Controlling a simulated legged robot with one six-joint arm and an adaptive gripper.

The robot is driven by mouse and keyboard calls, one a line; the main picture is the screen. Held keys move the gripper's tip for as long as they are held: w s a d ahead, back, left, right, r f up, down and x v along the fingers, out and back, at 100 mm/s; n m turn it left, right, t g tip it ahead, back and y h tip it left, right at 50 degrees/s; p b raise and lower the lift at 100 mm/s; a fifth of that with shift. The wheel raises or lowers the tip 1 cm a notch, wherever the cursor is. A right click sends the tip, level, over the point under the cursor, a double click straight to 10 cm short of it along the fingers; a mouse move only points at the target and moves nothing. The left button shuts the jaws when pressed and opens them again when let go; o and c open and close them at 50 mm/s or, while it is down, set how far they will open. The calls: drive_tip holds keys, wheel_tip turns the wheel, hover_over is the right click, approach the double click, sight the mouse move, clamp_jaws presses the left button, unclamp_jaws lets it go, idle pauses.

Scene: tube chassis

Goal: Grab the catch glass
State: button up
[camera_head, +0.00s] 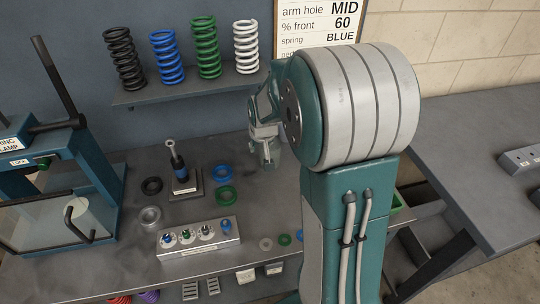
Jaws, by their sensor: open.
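No label in the head view names a catch glass. A clear, glass-like panel (98,205) shows on the front of the teal spring clamp (72,150) at the left; I cannot tell for sure whether it is the catch glass. A dark bent handle (72,222) shows at this panel. My gripper (268,160) is open and hangs over the back of the bench, left of my large arm joint. It is well to the right of the clamp and apart from the panel. My arm hides part of the bench's right side.
A shelf (190,92) with black, blue, green and white springs is behind the bench. A small damper on a stand (185,180), loose rings and a silver block (198,238) with several small parts occupy the bench middle. Another grey bench (480,150) is at the right.

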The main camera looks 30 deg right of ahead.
sight(260, 150)
drive_tip(key=x, duration=0.3)
drive_tip(key=shift+w+f, duration=0.25)
drive_tip(key=shift+f, duration=0.05)
drive_tip(key=shift+w+d+f, duration=0.1)
drive_tip(key=shift+d+f, duration=0.1)
drive_tip(key=shift+f, duration=0.05)
drive_tip(key=shift+d, duration=0.1)
drive_tip(key=c, duration=0.6)
clamp_jaws()
drive_tip(key=shift+r, duration=0.1)
